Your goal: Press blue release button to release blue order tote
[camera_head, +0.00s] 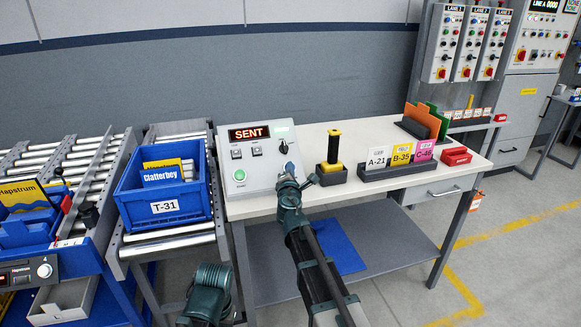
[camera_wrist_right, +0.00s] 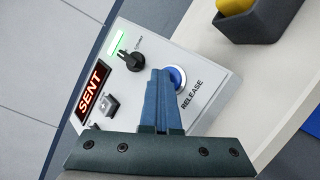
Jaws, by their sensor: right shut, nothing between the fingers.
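The blue release button (camera_wrist_right: 178,78) sits on a grey control box beside the word RELEASE in the right wrist view. My right gripper (camera_wrist_right: 160,76) is shut and empty, its fingertips over or right beside the button and partly covering it. I cannot tell if they touch it. In the head view my right gripper (camera_head: 288,178) is at the box's lower right corner. The box display (camera_head: 249,133) reads SENT. The blue tote (camera_head: 165,208), labelled T-31, stands on the roller conveyor left of the box, with a yellow Clatterbey item (camera_head: 163,173) inside. My left gripper is out of view.
The control box also has a green button (camera_head: 239,175) and a black selector knob (camera_wrist_right: 130,60) by a lit green lamp. Another conveyor is at left.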

